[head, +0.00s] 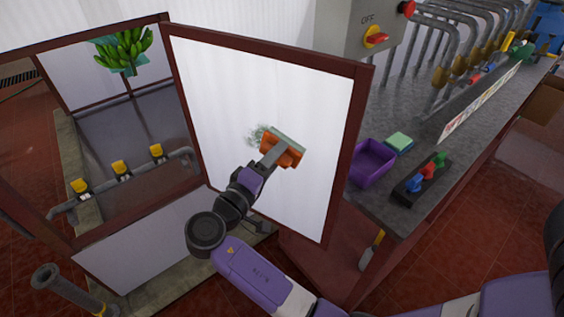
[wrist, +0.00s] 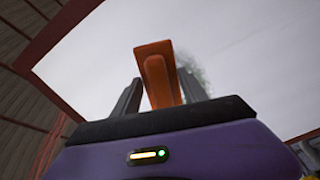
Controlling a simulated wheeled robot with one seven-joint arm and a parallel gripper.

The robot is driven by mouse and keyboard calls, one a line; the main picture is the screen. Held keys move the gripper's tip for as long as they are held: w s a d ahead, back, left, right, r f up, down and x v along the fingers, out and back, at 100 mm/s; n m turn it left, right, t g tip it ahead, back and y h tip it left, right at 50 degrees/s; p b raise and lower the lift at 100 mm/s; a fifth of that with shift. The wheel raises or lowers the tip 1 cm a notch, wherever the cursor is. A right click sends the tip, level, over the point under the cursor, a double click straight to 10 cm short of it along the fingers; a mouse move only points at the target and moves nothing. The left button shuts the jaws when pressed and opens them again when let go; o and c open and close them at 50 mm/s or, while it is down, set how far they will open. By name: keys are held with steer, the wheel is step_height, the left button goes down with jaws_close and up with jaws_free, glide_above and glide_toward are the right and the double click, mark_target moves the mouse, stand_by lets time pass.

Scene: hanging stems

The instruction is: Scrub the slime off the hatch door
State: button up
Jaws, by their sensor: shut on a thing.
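The hatch door (head: 310,100) is a white panel in a dark red frame, standing open in the middle of the head view. A grey-green slime smear (head: 256,134) shows on its face, just left of the brush. My gripper (head: 272,154) is shut on an orange scrub brush (head: 283,152), whose pale greenish pad faces the door. The brush appears to be at the panel, but I cannot tell whether it touches. In the wrist view the orange handle (wrist: 158,75) stands between my two grey fingers, and the slime (wrist: 192,72) shows behind it, partly hidden.
A grey counter (head: 420,150) at the right holds a purple tray (head: 372,163), a green-and-blue sponge (head: 398,142) and a dark block with coloured pegs (head: 427,178). A switch box (head: 372,20) is above. Pipes with yellow valves (head: 121,168) run at the left, below hanging green bananas (head: 122,47).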

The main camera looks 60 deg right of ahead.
mark_target(259, 150)
steer(key=shift+w+b, duration=1.1)
steer(key=shift+w, duration=1.35)
